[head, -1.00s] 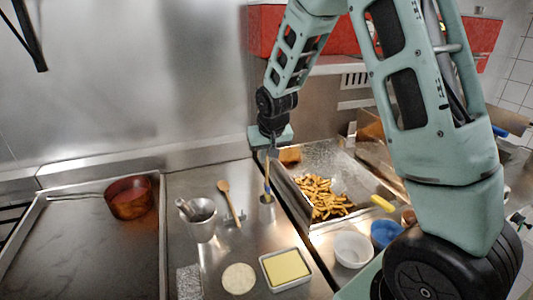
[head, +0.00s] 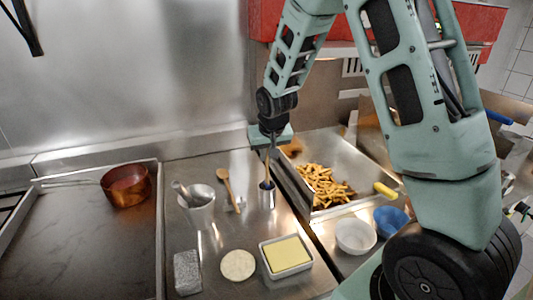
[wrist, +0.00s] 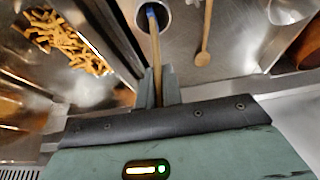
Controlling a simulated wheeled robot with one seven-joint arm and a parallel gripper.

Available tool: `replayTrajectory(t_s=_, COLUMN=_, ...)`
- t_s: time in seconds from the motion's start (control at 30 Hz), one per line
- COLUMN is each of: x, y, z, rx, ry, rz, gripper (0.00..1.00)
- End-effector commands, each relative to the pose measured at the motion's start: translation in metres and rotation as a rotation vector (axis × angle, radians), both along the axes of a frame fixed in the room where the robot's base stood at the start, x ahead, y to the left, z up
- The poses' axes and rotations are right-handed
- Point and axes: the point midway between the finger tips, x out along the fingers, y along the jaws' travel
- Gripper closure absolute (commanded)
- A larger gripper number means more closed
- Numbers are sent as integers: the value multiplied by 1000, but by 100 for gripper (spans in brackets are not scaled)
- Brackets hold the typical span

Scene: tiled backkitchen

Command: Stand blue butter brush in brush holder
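The butter brush (head: 268,168) has a light wooden handle and a blue part low down. It is about upright, with its blue end at the mouth of the brush holder (head: 267,199), a small steel cylinder on the steel counter. My gripper (head: 270,150) is above the holder, its fingers closed around the upper handle. In the wrist view the handle (wrist: 155,48) runs from between the fingers (wrist: 160,88) to the holder's round opening (wrist: 151,17). The blue part shows inside the rim; the bristles are hidden.
A butter tray (head: 288,272) and a pale round (head: 238,265) are in front. A fries bin (head: 355,170) lies right, beyond a raised metal edge.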

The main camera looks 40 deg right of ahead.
Motion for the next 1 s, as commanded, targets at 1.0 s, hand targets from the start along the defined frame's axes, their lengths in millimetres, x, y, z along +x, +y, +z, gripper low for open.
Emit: replayTrajectory(t_s=1.0, x=-37, y=14, z=96, rx=1, ry=-8, rz=0, gripper=67)
